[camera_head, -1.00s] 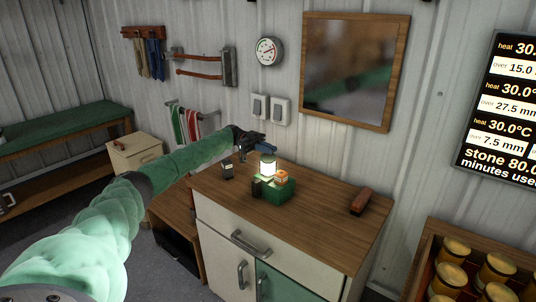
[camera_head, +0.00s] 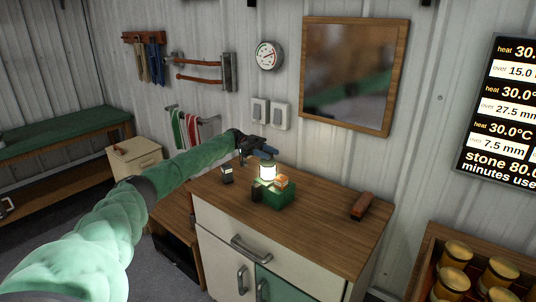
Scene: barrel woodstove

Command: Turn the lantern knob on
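The lantern (camera_head: 267,172) stands lit on the wooden cabinet top, with a glowing white body and a dark top. It is at or in a small green box (camera_head: 280,197). My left gripper (camera_head: 266,153) is dark and sits right at the lantern's top, reaching in from the left on my green-sleeved arm. Whether it touches the lantern, and whether its fingers are open or shut, is too small to tell. The lantern's knob cannot be made out. My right gripper is not in view.
An orange-and-white item (camera_head: 281,182) sits on the green box. A small dark item (camera_head: 227,175) stands left of the lantern. A reddish-brown block (camera_head: 361,206) lies at the right of the cabinet top (camera_head: 315,230). A mirror and switches (camera_head: 279,116) are on the wall behind.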

